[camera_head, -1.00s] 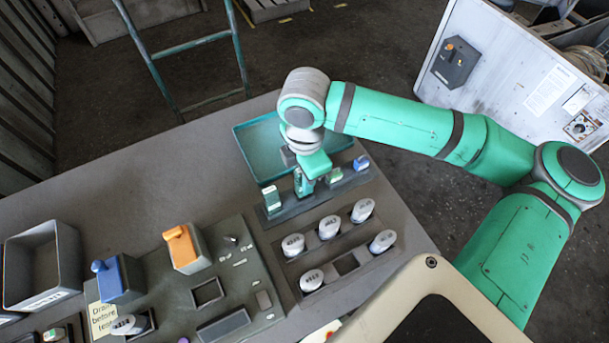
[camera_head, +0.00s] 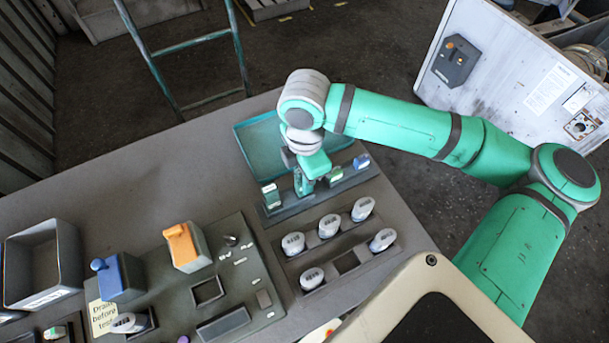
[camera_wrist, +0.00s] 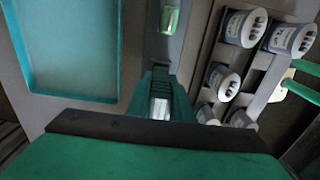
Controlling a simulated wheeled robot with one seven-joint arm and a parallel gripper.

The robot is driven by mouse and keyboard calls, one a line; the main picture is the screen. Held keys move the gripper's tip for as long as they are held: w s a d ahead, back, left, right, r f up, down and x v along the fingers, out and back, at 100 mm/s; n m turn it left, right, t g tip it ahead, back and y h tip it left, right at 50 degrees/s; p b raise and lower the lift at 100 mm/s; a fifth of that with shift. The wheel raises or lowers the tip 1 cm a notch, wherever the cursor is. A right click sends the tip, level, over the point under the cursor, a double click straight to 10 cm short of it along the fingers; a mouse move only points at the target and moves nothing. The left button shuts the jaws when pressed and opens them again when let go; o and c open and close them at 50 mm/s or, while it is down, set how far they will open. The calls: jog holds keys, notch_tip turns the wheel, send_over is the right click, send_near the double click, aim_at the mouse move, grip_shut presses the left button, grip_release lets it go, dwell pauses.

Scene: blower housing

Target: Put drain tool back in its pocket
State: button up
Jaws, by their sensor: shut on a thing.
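My gripper (camera_head: 303,187) points down at the grey tool rack (camera_head: 285,211), between a green-and-white tool at its left end and a green tool to its right. In the wrist view the fingers (camera_wrist: 160,98) are shut on a small pale piece, which I take to be the drain tool (camera_wrist: 160,109). Most of the tool is hidden by the fingers. It is at the rack strip, but I cannot tell whether it sits inside a pocket or just above it.
The rack also holds a green-and-white tool (camera_head: 271,196), a green tool (camera_head: 335,174) and a blue tool (camera_head: 361,162). A teal tray (camera_head: 243,150) lies behind it. Several white-topped cylinders (camera_head: 329,227) stand in a block in front. A panel with orange and blue switches is at left.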

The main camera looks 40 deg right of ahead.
jog(key=shift+f, duration=0.95)
jog(key=o, duration=1)
jog(key=shift+c, duration=0.2)
notch_tip(320, 180, up, 11)
jog(key=shift+f, duration=0.1)
dwell(0.3)
